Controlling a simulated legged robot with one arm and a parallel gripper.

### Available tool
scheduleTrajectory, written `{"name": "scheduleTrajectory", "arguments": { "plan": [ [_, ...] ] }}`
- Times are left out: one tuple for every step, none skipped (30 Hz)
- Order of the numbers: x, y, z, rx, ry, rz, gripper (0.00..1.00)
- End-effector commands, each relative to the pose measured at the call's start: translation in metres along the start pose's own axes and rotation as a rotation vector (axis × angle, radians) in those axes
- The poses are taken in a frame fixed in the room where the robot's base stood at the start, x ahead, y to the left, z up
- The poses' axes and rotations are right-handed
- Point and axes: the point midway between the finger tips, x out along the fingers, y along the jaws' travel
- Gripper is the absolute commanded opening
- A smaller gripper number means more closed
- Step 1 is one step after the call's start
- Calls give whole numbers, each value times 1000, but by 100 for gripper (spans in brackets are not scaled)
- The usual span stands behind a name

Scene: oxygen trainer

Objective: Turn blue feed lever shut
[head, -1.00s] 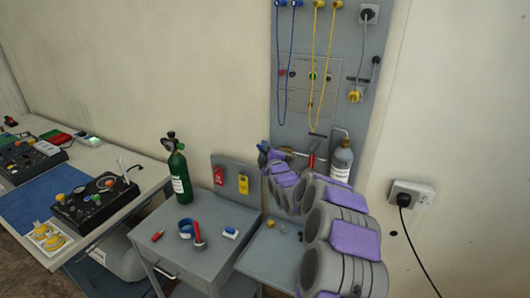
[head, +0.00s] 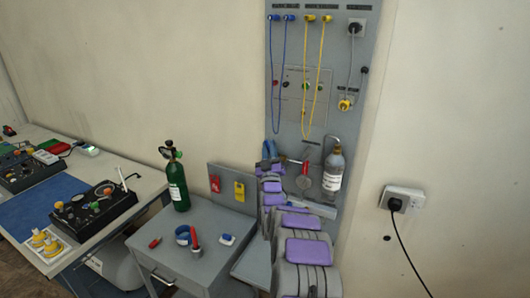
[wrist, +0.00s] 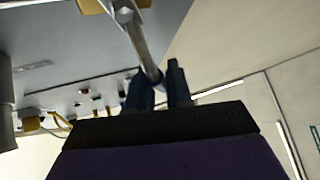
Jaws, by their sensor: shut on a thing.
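In the wrist view, a grey metal lever rod (wrist: 143,45) comes down from the top and its end goes between the dark fingertips of my gripper (wrist: 160,88). My gripper is shut on it. The fingers hide the lever's end, so its blue part cannot be told apart from the dark blue fingers. In the head view, my gripper (head: 269,150) is small, at the lower left part of the grey wall panel (head: 330,60). The lever's exact angle is too small to read there.
A grey bottle (head: 334,172) and a red handle (head: 307,162) stand right of my gripper. Blue cords (head: 289,75) and yellow cords (head: 325,75) hang above. A green cylinder (head: 177,185) stands on the grey cabinet (head: 205,262) to the left. A wall socket (head: 402,200) is at right.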

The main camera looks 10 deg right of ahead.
Motion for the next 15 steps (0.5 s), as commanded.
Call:
{"name": "scheduleTrajectory", "arguments": {
  "plan": [
    [-4, 0, 4, 28, 1, 24, 0],
    [-4, 2, 4, 46, 7, 41, 0],
    [-5, 4, 4, 70, 14, 64, 0],
    [-5, 5, 4, 88, 18, 79, 0],
    [-6, 6, 4, 104, 21, 94, 0],
    [-6, 8, 4, 125, 26, 113, 0],
    [-6, 10, 5, 140, 29, 126, 0],
    [-7, 11, 5, 154, 33, 140, 0],
    [-7, 12, 5, 172, 38, 156, 0],
    [-8, 13, 5, 184, 41, 167, 0],
    [-8, 14, 5, 197, 44, 179, 0],
    [-8, 15, 6, 210, 48, 191, 0],
    [-8, 16, 6, 220, 50, 201, 0],
    [-9, 17, 6, 229, 53, 209, 0],
    [-9, 18, 6, 240, 55, 219, 0]
  ]
}}
